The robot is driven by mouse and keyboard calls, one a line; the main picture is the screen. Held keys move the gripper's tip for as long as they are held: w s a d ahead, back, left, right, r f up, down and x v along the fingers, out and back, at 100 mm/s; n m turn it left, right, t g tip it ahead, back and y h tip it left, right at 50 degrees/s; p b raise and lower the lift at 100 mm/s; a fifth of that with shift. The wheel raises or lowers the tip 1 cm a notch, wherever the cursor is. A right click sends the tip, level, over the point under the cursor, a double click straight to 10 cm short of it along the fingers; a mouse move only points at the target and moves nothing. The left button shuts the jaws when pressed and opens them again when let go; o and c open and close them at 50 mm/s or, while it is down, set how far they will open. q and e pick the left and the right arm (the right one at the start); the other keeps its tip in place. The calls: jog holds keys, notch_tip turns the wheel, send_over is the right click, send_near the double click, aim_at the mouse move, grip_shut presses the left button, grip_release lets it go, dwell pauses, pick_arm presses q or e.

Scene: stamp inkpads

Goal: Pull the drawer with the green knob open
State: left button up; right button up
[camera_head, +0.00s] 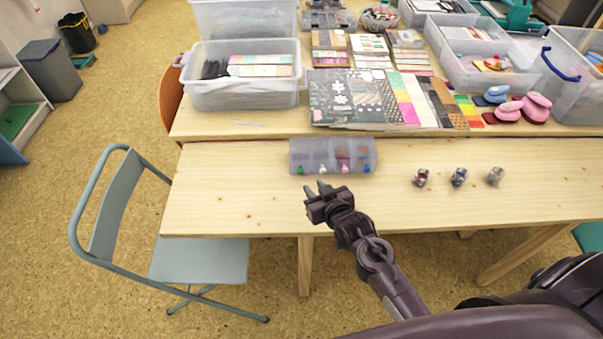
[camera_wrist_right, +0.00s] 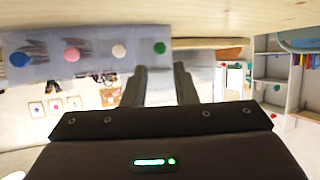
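A grey translucent drawer box (camera_head: 333,152) stands near the back of the front table, with a row of coloured knobs along its front. The green knob (camera_head: 300,170) is leftmost, followed by white, pink and blue; the drawers look closed. In the right wrist view, which is upside down, the green knob (camera_wrist_right: 160,47) is at the right end of the row. My right gripper (camera_head: 315,188) is in front of the box near the green knob, apart from it. Its fingers (camera_wrist_right: 162,67) are open with nothing visible between them. My left gripper is not in view.
Three small stamps (camera_head: 459,177) stand right of the box. Behind are patterned papers (camera_head: 365,98), a clear bin (camera_head: 243,97) and pink punches (camera_head: 508,111). A folding chair (camera_head: 112,205) stands at the left. The tabletop left of the box is clear.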

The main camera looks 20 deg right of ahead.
aim_at(302, 172)
jog(key=shift+w, duration=0.7)
jog(key=x, duration=0.6)
jog(key=shift+w+a+f, duration=0.1)
jog(key=shift+w+f, duration=0.05)
jog(key=shift+w, duration=0.2)
grip_shut()
